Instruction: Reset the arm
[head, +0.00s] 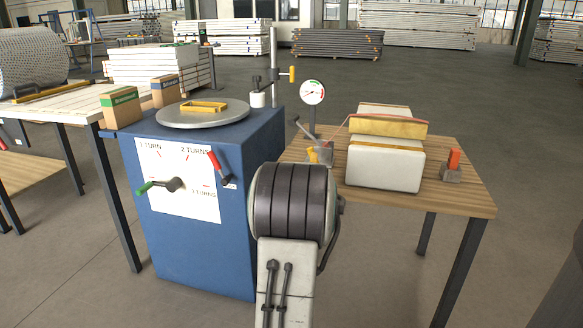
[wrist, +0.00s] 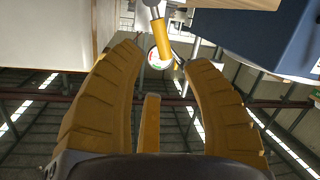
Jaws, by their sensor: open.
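My gripper (wrist: 165,58) is open in the wrist view, its yellow ridged fingers spread apart. A yellow handle with a grey end (wrist: 160,38) shows between and beyond the fingertips; nothing is seen clamped, and I cannot tell whether they touch. A small round gauge (wrist: 160,60) is behind it, and stands at the back of the wooden table (head: 465,195) in the head view. My arm's dark, ribbed joint stands in the middle foreground of the head view and hides part of the table. The gripper is mostly hidden there.
A blue cabinet (head: 195,250) stands left of my arm, with a dial panel (head: 178,207) and a round plate (head: 190,118) on top. A white and yellow block (head: 385,165) and an orange-topped piece (head: 453,161) sit on the table. Floor is clear at the right.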

